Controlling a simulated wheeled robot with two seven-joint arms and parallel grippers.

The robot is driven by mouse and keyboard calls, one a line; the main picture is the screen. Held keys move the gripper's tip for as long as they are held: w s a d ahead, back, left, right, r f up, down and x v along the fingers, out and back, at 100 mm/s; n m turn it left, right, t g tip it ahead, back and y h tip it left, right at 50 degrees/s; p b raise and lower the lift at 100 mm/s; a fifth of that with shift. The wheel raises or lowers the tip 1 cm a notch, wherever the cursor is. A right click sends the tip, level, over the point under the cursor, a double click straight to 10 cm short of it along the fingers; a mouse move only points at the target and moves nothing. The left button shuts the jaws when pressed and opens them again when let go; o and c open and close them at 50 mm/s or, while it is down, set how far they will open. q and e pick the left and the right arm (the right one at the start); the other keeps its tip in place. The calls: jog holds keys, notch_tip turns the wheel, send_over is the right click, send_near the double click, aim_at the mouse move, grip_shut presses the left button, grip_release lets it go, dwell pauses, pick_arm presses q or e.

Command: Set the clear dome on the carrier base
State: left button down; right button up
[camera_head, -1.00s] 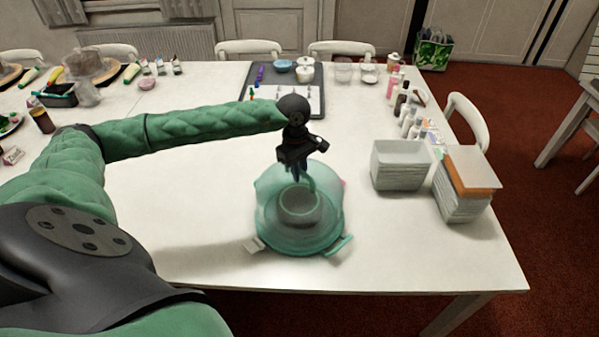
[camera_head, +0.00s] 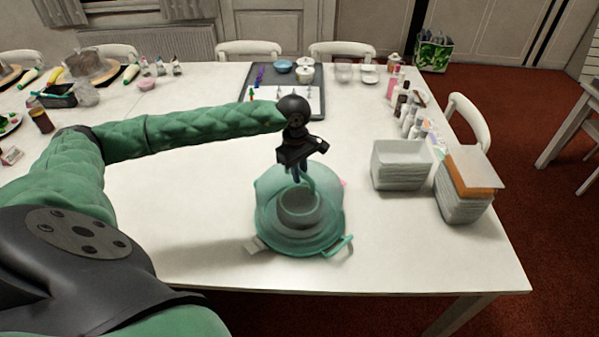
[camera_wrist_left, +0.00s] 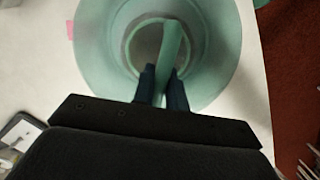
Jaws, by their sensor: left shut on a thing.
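The clear, teal-tinted dome (camera_head: 270,205) is at the middle front of the white table. The teal carrier base (camera_head: 342,245) lies beneath it; its handle juts out at the front right. I cannot tell whether the dome's rim touches the base. A grey round shape (camera_head: 299,207) shows through the dome. My left gripper (camera_head: 303,180) points down over the dome's top and is shut on its handle. In the left wrist view, the fingers (camera_wrist_left: 162,85) pinch the teal handle strip (camera_wrist_left: 170,50), with the round dome (camera_wrist_left: 215,50) below. My right gripper is not in view.
A stack of pale tubs (camera_head: 400,165) and a stack of boxes with an orange layer (camera_head: 465,185) stand to the right. Several bottles (camera_head: 410,120) line the right edge. A dark tray (camera_head: 262,75) lies at the back. The table left of the dome is clear.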

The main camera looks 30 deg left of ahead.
pick_arm(q)
jog(key=shift+f, duration=0.2)
jog(key=c, duration=1.7)
grip_release()
jog(key=shift+w+a+r+p, duration=0.1)
jog(key=shift+a+r+p, duration=0.1)
jog(key=shift+r, duration=1.6)
jog(key=shift+a+r+p, duration=0.25)
jog(key=shift+r, duration=1.6)
jog(key=shift+w+a+r+p, duration=0.1)
jog(key=shift+a+r+p, duration=0.1)
jog(key=shift+r, duration=1.6)
